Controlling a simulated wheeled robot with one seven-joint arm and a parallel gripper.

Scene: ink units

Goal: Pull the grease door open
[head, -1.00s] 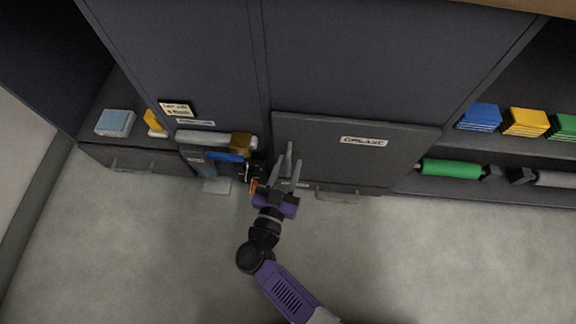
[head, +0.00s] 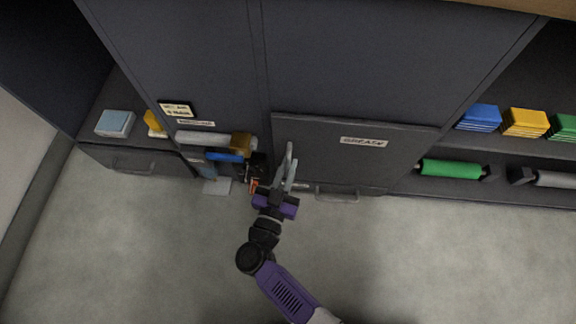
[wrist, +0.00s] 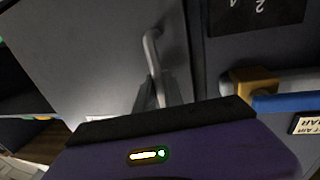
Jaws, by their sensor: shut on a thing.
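The grease door (head: 340,165) is a dark grey panel with a white GREASE label (head: 364,142). My gripper (head: 288,165) is at the door's left side in the head view. In the wrist view its fingers (wrist: 158,92) are shut around the near end of the handle. The exact contact is partly hidden by my gripper's body.
Left of the door, a grey roll (head: 202,138) and a blue roll (head: 225,156) lie by an open bay. A drawer handle (head: 337,196) is below the door. Shelves at right hold a green roll (head: 450,169) and colored stacks (head: 524,122). The floor in front is clear.

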